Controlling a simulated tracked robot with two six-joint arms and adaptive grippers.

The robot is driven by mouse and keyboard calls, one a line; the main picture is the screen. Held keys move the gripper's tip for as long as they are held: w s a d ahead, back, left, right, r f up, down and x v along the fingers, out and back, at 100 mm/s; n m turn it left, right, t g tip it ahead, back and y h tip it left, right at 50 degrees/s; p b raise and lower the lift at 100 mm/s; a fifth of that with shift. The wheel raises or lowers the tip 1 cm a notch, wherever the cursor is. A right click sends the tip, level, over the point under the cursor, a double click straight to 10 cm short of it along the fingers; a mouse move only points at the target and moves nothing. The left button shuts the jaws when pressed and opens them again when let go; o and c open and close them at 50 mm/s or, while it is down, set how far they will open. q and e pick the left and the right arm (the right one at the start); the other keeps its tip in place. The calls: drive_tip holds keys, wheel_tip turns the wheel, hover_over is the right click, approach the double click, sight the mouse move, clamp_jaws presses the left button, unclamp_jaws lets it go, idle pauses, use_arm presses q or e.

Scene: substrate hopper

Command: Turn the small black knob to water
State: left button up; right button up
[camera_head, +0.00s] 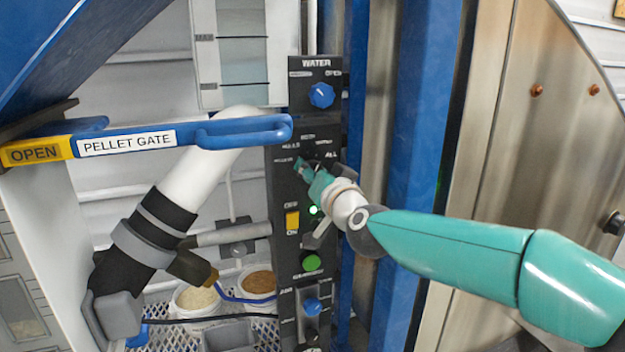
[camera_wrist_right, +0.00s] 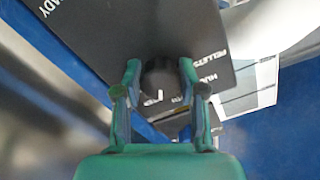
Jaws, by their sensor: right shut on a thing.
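The small black knob (camera_wrist_right: 160,78) sits on the dark control panel (camera_head: 283,235). In the right wrist view it is between the two fingertips of my right gripper (camera_wrist_right: 159,82), which is shut on it. In the head view my right gripper (camera_head: 308,168) reaches the panel from the right and hides the knob. Small white labels (camera_head: 325,142) surround that spot, one reading like "WATER". I cannot tell which label the knob points to. My left gripper is not in view.
Above is a blue knob (camera_head: 321,95) under a "WATER" heading. A blue pellet gate handle (camera_head: 245,132) juts out to the left. Blue posts (camera_head: 425,110) stand right of the panel.

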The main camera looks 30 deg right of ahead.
drive_tip(key=shift+f+m+b, duration=0.1)
drive_tip(key=shift+m+b, duration=0.4)
drive_tip(key=shift+m, duration=0.7)
drive_tip(key=o, duration=1.2)
drive_tip(key=shift+c, duration=0.2)
drive_tip(key=v, duration=1.2)
